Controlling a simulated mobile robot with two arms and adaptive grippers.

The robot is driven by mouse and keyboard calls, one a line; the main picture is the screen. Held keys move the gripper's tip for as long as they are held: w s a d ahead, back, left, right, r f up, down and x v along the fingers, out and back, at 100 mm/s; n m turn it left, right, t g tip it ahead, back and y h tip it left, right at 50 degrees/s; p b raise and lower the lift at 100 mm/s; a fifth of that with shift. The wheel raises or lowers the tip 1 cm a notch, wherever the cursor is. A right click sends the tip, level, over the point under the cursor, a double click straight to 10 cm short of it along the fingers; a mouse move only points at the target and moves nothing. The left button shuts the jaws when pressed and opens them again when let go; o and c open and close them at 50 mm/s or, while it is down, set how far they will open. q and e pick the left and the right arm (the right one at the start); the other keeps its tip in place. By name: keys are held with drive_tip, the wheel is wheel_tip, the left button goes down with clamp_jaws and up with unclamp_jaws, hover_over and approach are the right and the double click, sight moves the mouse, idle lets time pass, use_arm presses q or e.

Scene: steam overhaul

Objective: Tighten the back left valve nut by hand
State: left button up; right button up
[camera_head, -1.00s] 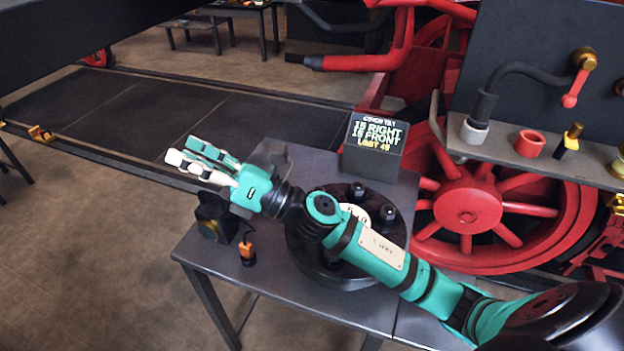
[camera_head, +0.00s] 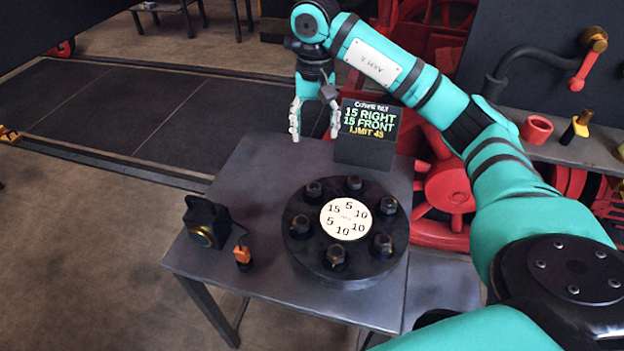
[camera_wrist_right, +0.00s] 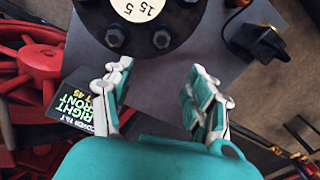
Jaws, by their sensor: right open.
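The round black valve cover (camera_head: 344,275) lies on the grey table, with several dark nuts around its rim and a white number disc (camera_head: 345,219) at its centre. The back left nut (camera_head: 313,190) stands upright near the disc's 15. It also shows in the right wrist view (camera_wrist_right: 161,39). My right gripper (camera_head: 315,118) hangs fingers down behind the cover, over the table's back edge. Its fingers are open and empty in the right wrist view (camera_wrist_right: 160,95), apart from every nut. My left gripper is not in view.
A display (camera_head: 367,132) reading 15 RIGHT, 15 FRONT, LIMIT 45 stands at the table's back right, close beside my gripper. A black device (camera_head: 206,222) and an orange-topped item (camera_head: 242,256) stand left of the cover. The table's back left (camera_head: 255,170) is clear. Red wheels are behind.

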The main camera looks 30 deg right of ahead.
sight(314, 184)
wheel_tip(314, 184, down, 16)
drive_tip(key=p, duration=0.4)
drive_tip(key=shift+a+r, duration=0.15)
drive_tip(key=shift+f, duration=0.55)
drive_tip(key=c, duration=1.1)
drive_tip(key=shift+c, duration=0.2)
